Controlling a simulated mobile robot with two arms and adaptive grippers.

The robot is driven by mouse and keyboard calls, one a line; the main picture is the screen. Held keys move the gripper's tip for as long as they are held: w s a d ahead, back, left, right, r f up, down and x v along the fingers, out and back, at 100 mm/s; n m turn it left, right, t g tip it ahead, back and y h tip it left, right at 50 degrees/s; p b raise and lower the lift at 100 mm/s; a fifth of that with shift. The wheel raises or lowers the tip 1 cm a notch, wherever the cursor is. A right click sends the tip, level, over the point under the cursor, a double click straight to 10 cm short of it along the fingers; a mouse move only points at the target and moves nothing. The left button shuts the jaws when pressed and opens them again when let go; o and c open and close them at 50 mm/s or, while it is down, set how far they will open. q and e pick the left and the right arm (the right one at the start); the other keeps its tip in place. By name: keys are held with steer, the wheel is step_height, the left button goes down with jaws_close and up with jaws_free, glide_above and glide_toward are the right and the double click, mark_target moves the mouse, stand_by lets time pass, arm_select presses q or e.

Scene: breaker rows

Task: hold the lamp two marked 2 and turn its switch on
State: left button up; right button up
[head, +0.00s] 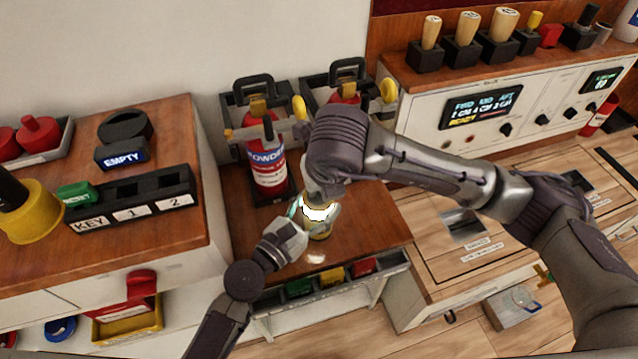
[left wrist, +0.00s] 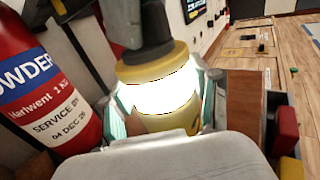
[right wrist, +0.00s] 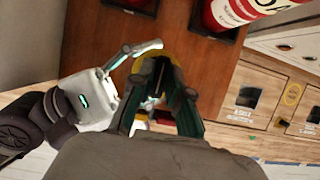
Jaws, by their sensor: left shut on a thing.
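The lamp (left wrist: 155,88) is a yellow cylinder with a glowing white band, upright above the brown worktop. It also glows in the head view (head: 317,212). Its number cannot be read surely. My left gripper (head: 306,222) is shut around its sides; fingers show on both sides in the left wrist view. My right gripper (right wrist: 167,72) is directly over the lamp's top, its dark fingertips close together there. Whether they grip the switch cannot be told, as the fingers hide it. The lamp's yellow rim shows behind them in the right wrist view.
A red extinguisher (head: 266,165) stands just behind the lamp. A tray of coloured blocks (head: 330,283) runs along the worktop's front. A black rack (head: 135,205) marked KEY, 1 and 2 sits at left; a control panel (head: 480,115) is at right.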

steer(key=o, duration=0.3)
steer(key=shift+o, duration=0.2)
steer(key=v, duration=1.2)
arm_select(q)
steer(key=o, duration=1.7)
